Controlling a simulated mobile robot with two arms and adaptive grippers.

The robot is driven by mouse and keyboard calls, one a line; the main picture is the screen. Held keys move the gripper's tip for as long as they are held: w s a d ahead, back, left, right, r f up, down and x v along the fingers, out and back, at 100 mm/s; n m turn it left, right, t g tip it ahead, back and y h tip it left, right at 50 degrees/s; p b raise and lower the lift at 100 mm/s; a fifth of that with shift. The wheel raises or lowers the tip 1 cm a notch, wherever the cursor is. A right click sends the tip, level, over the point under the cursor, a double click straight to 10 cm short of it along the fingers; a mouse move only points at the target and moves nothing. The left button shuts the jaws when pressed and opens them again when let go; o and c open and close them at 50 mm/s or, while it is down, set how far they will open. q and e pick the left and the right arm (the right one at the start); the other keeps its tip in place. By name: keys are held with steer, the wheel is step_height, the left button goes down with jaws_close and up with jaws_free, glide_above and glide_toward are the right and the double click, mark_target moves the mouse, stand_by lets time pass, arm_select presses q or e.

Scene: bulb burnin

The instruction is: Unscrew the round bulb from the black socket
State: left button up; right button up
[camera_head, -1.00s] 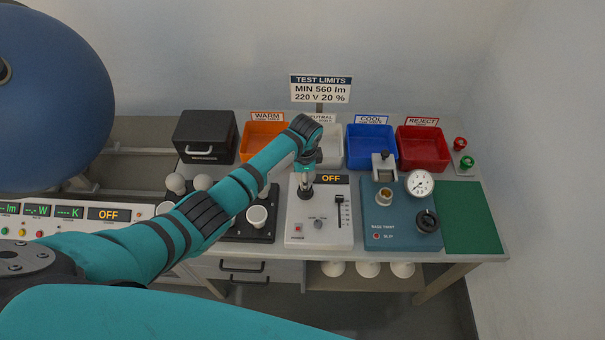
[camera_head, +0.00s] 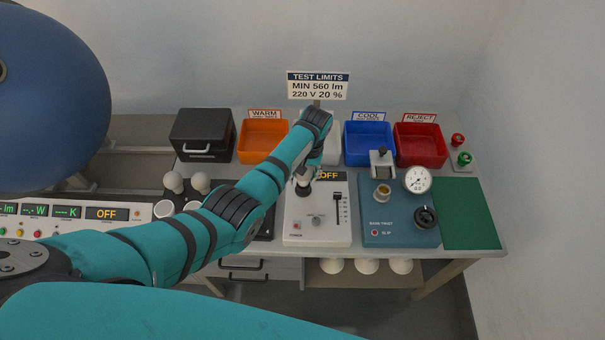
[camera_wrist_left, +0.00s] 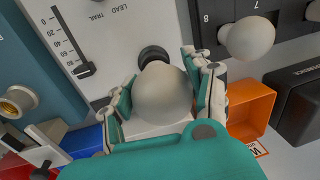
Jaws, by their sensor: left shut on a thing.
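The round white bulb (camera_wrist_left: 162,92) sits between the fingers of my left gripper (camera_wrist_left: 163,98), which is shut on it. In the wrist view the black socket (camera_wrist_left: 153,54) shows just behind the bulb. In the head view the black socket (camera_head: 303,191) stands on the white lead-track box (camera_head: 318,233), with my left gripper (camera_head: 306,176) directly above it. The bulb is mostly hidden there by my gripper and wrist. I cannot tell how deep its base sits in the socket. My right gripper is not in view.
Orange (camera_head: 263,153), blue (camera_head: 369,157) and red (camera_head: 420,160) bins line the back; my wrist partly covers the white bin. A blue base-twist box (camera_head: 390,235) stands right of the white box. Several bulbs stand in a rack at left. The green mat (camera_head: 468,215) is clear.

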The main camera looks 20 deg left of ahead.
arm_select(q)
steer(key=shift+w+r, duration=0.2)
steer(key=shift+r, duration=0.05)
steer(key=o, duration=0.8)
steer(key=shift+o, duration=1.5)
steer(key=shift+s+d, duration=0.1)
steer(key=shift+s, duration=0.05)
steer(key=shift+f, duration=0.1)
